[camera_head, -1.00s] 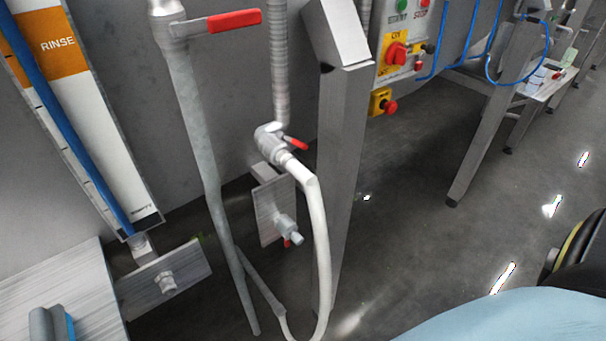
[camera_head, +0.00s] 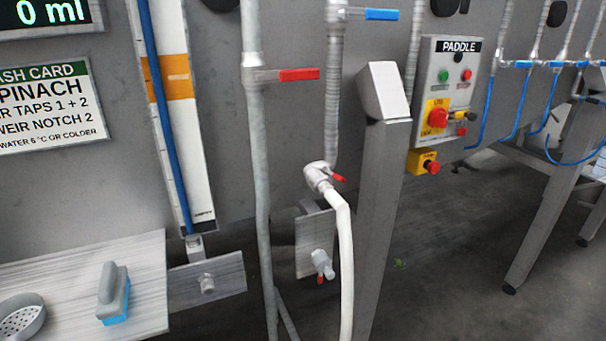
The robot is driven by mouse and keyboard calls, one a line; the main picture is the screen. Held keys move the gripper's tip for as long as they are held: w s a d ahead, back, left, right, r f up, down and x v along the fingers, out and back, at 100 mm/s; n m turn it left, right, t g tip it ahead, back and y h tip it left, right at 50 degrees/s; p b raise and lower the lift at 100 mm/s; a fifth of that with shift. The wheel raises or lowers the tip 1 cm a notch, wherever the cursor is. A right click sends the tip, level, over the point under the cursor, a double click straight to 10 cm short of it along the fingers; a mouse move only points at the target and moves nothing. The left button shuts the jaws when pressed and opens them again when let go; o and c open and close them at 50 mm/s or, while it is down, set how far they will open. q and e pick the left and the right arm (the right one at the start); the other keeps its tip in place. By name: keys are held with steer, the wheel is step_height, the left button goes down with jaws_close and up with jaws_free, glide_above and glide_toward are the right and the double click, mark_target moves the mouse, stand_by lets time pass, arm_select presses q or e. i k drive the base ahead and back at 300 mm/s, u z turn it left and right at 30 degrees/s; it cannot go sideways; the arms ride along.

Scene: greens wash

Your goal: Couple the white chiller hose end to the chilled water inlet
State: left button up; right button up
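The white hose (camera_head: 345,255) hangs from an angled metal valve fitting (camera_head: 319,178) with a small red lever, under a ribbed grey pipe. It runs down past the bottom edge, so its lower end is out of view. A pale stub fitting with a small red lever (camera_head: 322,263) sticks out of a square metal plate (camera_head: 312,235) just left of the hose. No label shows which stub is the chilled water inlet. Neither of my grippers is in view.
A steel leg (camera_head: 380,200) stands right of the hose. The paddle control box (camera_head: 444,90) is beyond it. A grey pipe with a red handle (camera_head: 290,75) runs down on the left. A shelf (camera_head: 150,265) holds a blue brush (camera_head: 113,295) and a strainer (camera_head: 20,318).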

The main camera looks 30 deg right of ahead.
mark_target(340, 178)
steer(key=u, duration=0.7)
steer(key=i, duration=0.9)
steer(key=z, duration=1)
